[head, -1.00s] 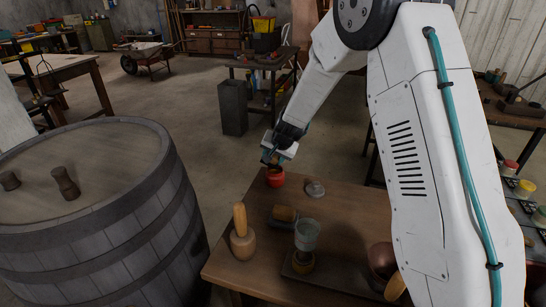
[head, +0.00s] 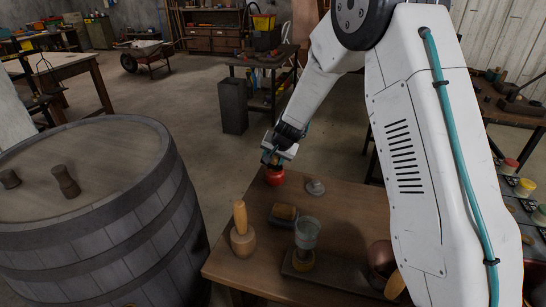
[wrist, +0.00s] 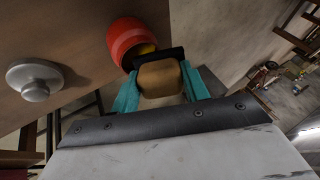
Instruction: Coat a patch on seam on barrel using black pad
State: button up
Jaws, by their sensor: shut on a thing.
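My gripper (wrist: 160,88) is shut on the black pad (wrist: 157,56), gripping its tan block-shaped handle between teal fingers. In the head view, my gripper (head: 275,158) is at the table's far left corner, just above the red pot (head: 275,178). In the wrist view, the red pot (wrist: 126,38) is open with something yellow inside, and the pad overlaps its rim. I cannot tell whether the pad touches the contents. The barrel (head: 100,225) stands upright at the left, apart from the gripper. Its seam is not clear to me.
Floor separates barrel and pot.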

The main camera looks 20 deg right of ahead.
jog(key=shift+r, duration=3.55)
jog(key=shift+s+a+f+n+y, duration=0.15)
jog(key=shift+n+y, duration=0.1)
jog(key=shift+n, duration=0.25)
jog(key=shift+s+a+f+n+y, duration=0.15)
jog(key=shift+n+y, duration=0.1)
jog(key=shift+n, duration=0.25)
jog(key=s+f+n+g+y, duration=0.2)
jog(key=s+f+n+y, duration=0.1)
jog(key=s+f+n, duration=0.3)
notch_tip(320, 180, up, 7)
jog(key=n, duration=0.1)
send_over(276, 157)
jog(key=shift+w+d+f+g, duration=0.1)
jog(key=shift+w+f+g, duration=0.1)
jog(key=shift+g, duration=0.2)
jog(key=shift+s+f, duration=0.2)
jog(key=shift+f, duration=2.8)
